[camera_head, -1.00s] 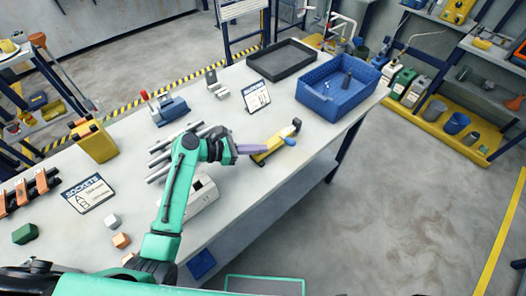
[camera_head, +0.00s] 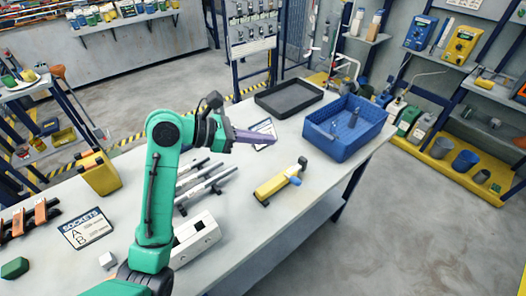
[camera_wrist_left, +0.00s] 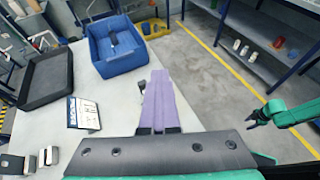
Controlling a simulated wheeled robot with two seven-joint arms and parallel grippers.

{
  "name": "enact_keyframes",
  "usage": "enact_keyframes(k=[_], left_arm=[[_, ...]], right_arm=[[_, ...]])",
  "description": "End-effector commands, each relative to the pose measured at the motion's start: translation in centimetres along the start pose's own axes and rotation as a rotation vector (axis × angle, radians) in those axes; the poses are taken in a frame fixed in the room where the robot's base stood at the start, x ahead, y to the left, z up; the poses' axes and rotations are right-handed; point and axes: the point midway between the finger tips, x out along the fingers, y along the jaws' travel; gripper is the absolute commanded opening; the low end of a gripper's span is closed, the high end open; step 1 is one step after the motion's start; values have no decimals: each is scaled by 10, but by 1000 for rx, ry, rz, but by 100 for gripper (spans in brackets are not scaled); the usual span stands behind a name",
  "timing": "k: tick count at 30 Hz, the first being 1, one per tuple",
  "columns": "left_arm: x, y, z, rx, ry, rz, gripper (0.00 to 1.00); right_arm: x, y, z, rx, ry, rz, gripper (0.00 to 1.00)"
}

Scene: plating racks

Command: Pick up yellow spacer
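A long yellow piece (camera_head: 274,188), which looks like the yellow spacer, lies on the table with a dark end and a blue knob beside it. My left gripper (camera_head: 262,137) is raised above and behind it, apart from it. A long lilac part extends forward from the gripper and fills the middle of the left wrist view (camera_wrist_left: 160,105). I cannot tell whether it is closed fingers or a held piece. It hides most of the yellow piece there. My right gripper (camera_wrist_left: 250,119) shows small at the right of the wrist view, away from the table; its opening is unclear.
A blue bin (camera_head: 345,150) and a black tray (camera_head: 290,93) stand at the far end of the table. A sign card (camera_head: 264,130) is behind my gripper. Grey rods (camera_head: 205,184), a white block (camera_head: 194,240) and a yellow canister (camera_head: 98,172) stand left. Table around the yellow piece is clear.

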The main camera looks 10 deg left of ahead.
Motion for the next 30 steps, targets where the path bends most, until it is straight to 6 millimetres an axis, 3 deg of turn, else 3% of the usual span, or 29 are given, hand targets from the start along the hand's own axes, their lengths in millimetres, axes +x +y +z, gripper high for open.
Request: enact_keyframes(k=[5, 12, 25, 30], left_arm=[[0, 0, 1, 0, -1, -1, 0], [0, 0, 1, 1, -2, -1, 80], [-1, 0, 1, 1, -3, -1, 80], [-23, 1, -1, 3, -3, 2, 80]], right_arm=[[0, 0, 0, 0, 0, 0, 50], [0, 0, 0, 0, -1, 0, 50], [0, 0, 1, 0, -1, 0, 50], [5, 0, 1, 0, -1, 0, 50]])
